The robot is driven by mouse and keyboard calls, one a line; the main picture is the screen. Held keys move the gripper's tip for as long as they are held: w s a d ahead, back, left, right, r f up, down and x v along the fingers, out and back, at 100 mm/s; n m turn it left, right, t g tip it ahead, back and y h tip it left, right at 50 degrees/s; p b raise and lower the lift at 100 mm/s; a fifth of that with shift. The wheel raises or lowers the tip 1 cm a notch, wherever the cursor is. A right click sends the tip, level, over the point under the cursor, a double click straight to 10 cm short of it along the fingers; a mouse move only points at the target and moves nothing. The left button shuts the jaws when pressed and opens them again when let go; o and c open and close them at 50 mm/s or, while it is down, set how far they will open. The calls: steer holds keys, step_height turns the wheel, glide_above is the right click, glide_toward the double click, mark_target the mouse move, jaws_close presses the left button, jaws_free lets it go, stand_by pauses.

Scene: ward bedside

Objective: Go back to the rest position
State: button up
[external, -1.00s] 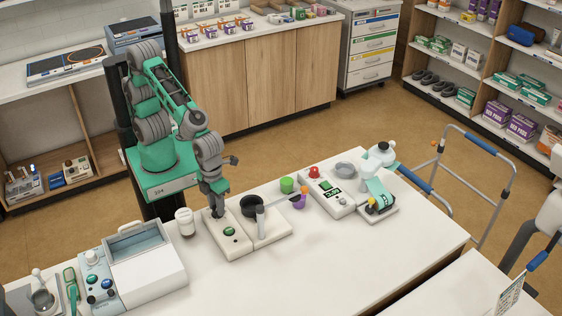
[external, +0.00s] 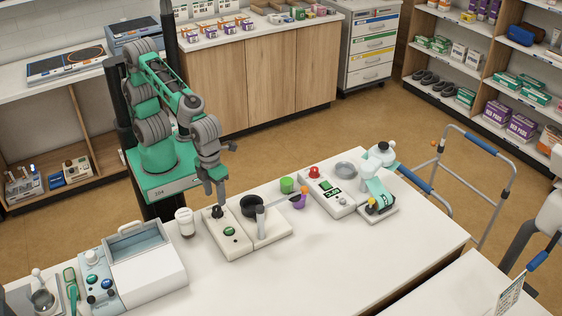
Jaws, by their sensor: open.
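My gripper (external: 215,192) is at the end of my green and grey arm, pointing down. It is a little above a white device (external: 228,240) with a black knob (external: 216,211) and a green button. The gripper is open, and I see nothing held in it. The fingertips are small in this view, and their exact gap to the knob is hard to judge. My arm is bent, with its upper links raised over my green base.
A white bottle (external: 185,222) stands left of the device. A black round cup (external: 251,206) is to its right. A white and blue box (external: 140,270) is at the left. The table's front right is clear.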

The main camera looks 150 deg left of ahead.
steer(key=shift+r, duration=1.2)
steer(key=n, duration=0.3)
steer(key=shift+w+n, duration=0.25)
steer(key=shift+n, duration=0.05)
steer(key=n, duration=0.3)
steer(key=shift+w+a+f+t, duration=0.1)
steer(key=shift+w+f+t, duration=0.1)
steer(key=shift+w+t, duration=0.1)
steer(key=s+f+n, duration=0.1)
steer(key=n, duration=0.1)
steer(key=f+n, duration=0.1)
steer(key=n, duration=0.1)
steer(key=s+f+n, duration=0.1)
steer(key=n, duration=0.1)
steer(key=shift+s+d+f, duration=0.3)
steer(key=shift+s+f, duration=0.05)
steer(key=s+d+r+n+t, duration=0.2)
steer(key=s+d+r+t, duration=0.1)
steer(key=s+d, duration=0.3)
steer(key=shift+s+d+r+n, duration=0.3)
steer(key=shift+d+r, duration=0.5)
steer(key=shift+d, duration=0.2)
